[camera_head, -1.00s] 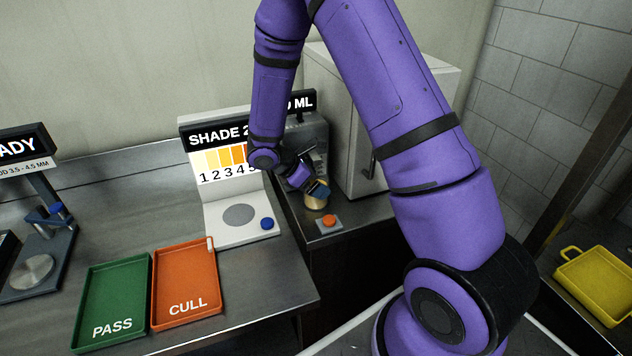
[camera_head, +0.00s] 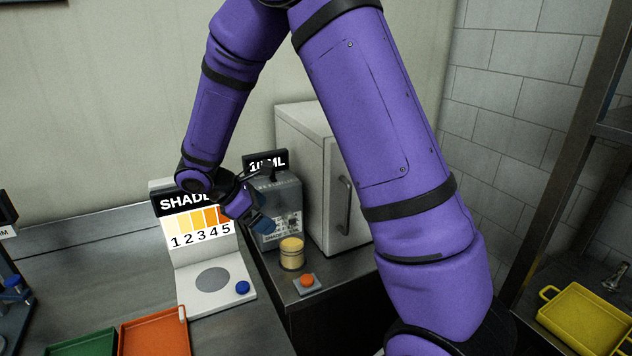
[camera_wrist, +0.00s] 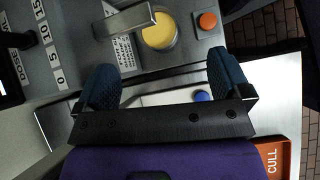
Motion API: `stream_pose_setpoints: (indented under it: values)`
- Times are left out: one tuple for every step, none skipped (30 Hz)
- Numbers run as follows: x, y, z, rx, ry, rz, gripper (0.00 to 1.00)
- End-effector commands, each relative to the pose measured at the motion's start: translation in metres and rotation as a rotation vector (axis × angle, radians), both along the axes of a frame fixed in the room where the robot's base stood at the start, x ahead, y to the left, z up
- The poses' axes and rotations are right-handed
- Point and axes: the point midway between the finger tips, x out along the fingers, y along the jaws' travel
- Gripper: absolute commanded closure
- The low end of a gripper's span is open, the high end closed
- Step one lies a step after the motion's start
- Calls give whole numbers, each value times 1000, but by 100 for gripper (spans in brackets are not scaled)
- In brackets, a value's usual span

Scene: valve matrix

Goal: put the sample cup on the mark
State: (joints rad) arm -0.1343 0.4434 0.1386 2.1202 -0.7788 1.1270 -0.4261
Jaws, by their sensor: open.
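The sample cup (camera_head: 291,253) is a short clear cup with pale yellow contents. It stands upright in front of the grey dispenser, and it shows from above in the wrist view (camera_wrist: 160,32). The likely mark is the round grey disc (camera_head: 212,280) on the white base of the shade stand; in the wrist view the gripper hides most of that base. My gripper (camera_head: 262,225) is open and empty, above and left of the cup. In the wrist view its blue fingers (camera_wrist: 168,75) are spread wide, apart from the cup.
An orange button (camera_head: 307,281) sits right in front of the cup; a blue button (camera_head: 243,287) is beside the disc. The dispenser (camera_head: 277,205) and white cabinet (camera_head: 318,170) stand behind. Orange (camera_head: 155,335) and green (camera_head: 85,345) trays lie at front left.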

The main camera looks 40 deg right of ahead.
Motion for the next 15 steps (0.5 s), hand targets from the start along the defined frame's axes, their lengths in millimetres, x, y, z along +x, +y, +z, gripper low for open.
stream_pose_setpoints:
  values:
    - [-8,-4,19,19,-46,-41,4]
    - [-13,-5,28,32,-72,-69,4]
    - [-20,-7,40,49,-105,-105,4]
    - [-25,-8,49,63,-131,-132,4]
    - [-30,-9,57,77,-157,-160,4]
    - [-38,-11,68,96,-190,-194,4]
    - [-44,-12,76,110,-215,-222,4]
    - [-50,-13,84,125,-241,-249,4]
    - [-58,-14,93,145,-272,-284,4]
    - [-64,-15,100,161,-299,-312,4]
    - [-70,-16,107,177,-325,-338,4]
    - [-79,-17,116,198,-356,-372,4]
    - [-85,-17,123,215,-382,-400,4]
    - [-92,-18,129,231,-406,-427,4]
    - [-100,-18,136,255,-438,-461,4]
